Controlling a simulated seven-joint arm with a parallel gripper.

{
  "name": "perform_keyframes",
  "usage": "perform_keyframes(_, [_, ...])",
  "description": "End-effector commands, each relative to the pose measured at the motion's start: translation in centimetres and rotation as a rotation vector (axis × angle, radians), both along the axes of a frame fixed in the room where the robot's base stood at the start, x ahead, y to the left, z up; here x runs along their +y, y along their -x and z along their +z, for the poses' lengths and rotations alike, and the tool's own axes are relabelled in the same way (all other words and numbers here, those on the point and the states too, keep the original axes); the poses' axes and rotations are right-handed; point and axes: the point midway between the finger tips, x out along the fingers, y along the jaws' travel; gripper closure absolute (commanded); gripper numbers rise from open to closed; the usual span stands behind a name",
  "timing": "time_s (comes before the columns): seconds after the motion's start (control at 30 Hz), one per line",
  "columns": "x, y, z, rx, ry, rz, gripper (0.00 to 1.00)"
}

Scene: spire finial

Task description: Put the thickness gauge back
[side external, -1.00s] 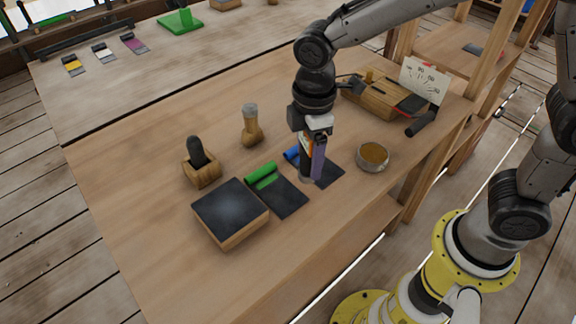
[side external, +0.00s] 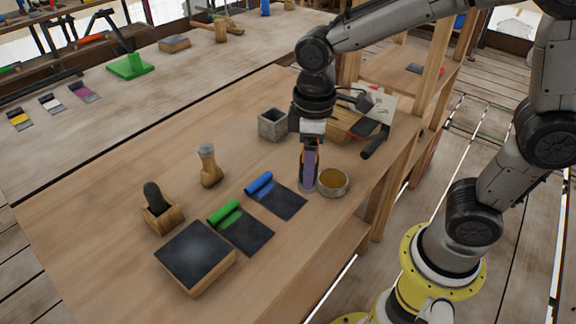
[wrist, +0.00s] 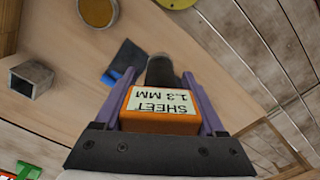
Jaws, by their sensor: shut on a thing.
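My gripper (side external: 309,187) is upright over the bench, left of the round tin (side external: 333,183). Its purple fingers are shut on an orange block labelled "SHEET 1.3 MM" (wrist: 160,108), which appears to be the thickness gauge. A dark rounded end (wrist: 161,70) shows beyond the block in the wrist view. The fingers hide most of the gauge in the side view, and I cannot tell whether its lower end touches the bench. A blue-ended dark sheet (side external: 282,202) lies left of the gripper. An open grey square box (side external: 272,125) stands behind it, also in the wrist view (wrist: 32,78).
A green-ended dark sheet (side external: 245,235), a dark-topped block (side external: 195,255), a wooden holder with a dark handle (side external: 161,218) and a wooden-handled tool (side external: 210,168) stand to the left. A wooden device with a scale card (side external: 378,103) is behind right. Bench between the box and sheets is clear.

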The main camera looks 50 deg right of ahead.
Motion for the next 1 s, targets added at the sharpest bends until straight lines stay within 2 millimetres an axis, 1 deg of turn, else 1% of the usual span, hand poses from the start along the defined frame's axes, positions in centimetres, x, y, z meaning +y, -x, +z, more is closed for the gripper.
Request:
perform_keyframes(0.03, [-1.5, -0.8, 0.0, 0.001, 0.0, -0.098, 1.0])
perform_keyframes(0.2, [-6.4, -2.6, -0.2, 0.004, -0.002, -0.378, 1.0])
perform_keyframes(0.3, [-9.0, -3.0, -0.3, 0.005, -0.001, -0.477, 1.0])
perform_keyframes(0.4, [-10.9, -3.1, -0.5, 0.01, -0.001, -0.535, 1.0])
perform_keyframes(0.5, [-12.0, -3.0, -0.6, 0.014, -0.001, -0.568, 1.0])
perform_keyframes(0.57, [-12.3, -3.2, -0.7, 0.016, 0.0, -0.579, 1.0])
perform_keyframes(0.67, [-12.7, -4.2, -1.2, 0.017, 0.0, -0.585, 1.0])
perform_keyframes(0.77, [-12.9, -6.2, -2.2, 0.018, 0.001, -0.584, 1.0])
perform_keyframes(1.0, [-13.6, -11.4, -4.5, 0.017, 0.0, -0.582, 1.0])
